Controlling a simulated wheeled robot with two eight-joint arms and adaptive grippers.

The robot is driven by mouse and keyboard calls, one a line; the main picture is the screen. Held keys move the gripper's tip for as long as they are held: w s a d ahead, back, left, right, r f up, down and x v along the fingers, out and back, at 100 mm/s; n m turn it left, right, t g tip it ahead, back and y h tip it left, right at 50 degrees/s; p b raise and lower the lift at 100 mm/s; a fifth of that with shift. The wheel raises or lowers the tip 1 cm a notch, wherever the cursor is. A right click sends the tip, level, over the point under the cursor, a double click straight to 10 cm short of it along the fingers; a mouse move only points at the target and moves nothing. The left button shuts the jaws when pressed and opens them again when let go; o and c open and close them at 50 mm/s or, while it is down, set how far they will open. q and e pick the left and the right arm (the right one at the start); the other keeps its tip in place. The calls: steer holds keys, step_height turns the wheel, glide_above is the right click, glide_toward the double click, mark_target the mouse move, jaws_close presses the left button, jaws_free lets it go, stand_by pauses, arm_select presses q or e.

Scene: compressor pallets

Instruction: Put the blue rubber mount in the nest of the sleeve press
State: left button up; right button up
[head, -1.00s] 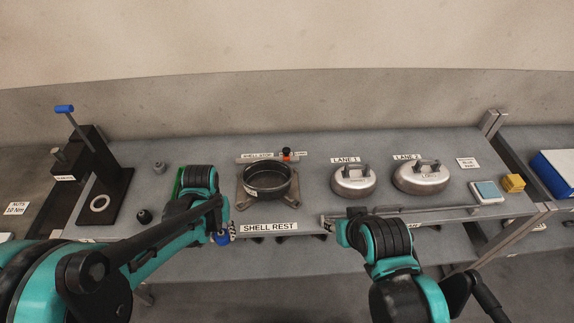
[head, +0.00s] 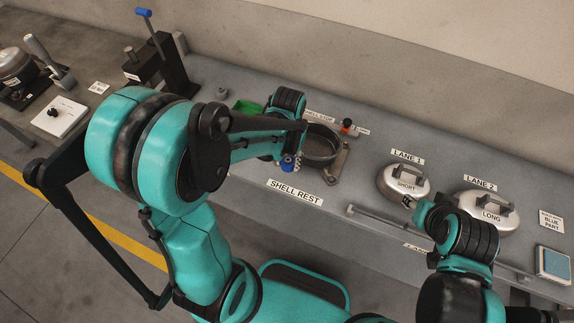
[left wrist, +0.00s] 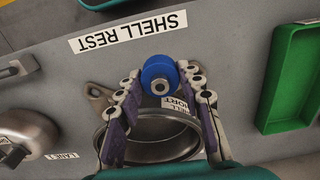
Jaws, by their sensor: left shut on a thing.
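The blue rubber mount (head: 287,162) is held in my left gripper (head: 291,158), just left of the round dark shell in the head view. In the left wrist view the mount (left wrist: 159,72) shows a metal centre between the two fingertips of my left gripper (left wrist: 160,84), above the bench. The sleeve press (head: 158,60) stands at the back left of the bench, with a blue-tipped lever. Its nest is hidden behind my left arm. My right gripper (head: 408,203) is near the short lid in lane 1; its jaw opening is unclear.
The open shell (head: 338,155) sits on its rest beside my left gripper. A green tray (head: 243,106) and a small grey part (head: 222,93) lie between it and the press. Lids labelled short (head: 393,186) and long (head: 475,215) stand at right. A rail (head: 380,224) runs along the front.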

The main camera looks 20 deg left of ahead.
mark_target(284, 165)
arm_select(q)
steer(key=shift+w+a+f, duration=0.45)
steer(key=shift+a+f, duration=0.1)
steer(key=shift+a, duration=0.2)
steer(key=shift+a+f, duration=0.1)
steer(key=shift+f, duration=0.1)
steer(key=shift+f+b, duration=0.95)
steer(key=shift+f, duration=0.85)
steer(key=shift+f, duration=0.25)
steer(key=o, duration=1.1)
steer(key=shift+r, duration=0.1)
steer(key=shift+o, duration=0.2)
steer(key=shift+r, duration=0.1)
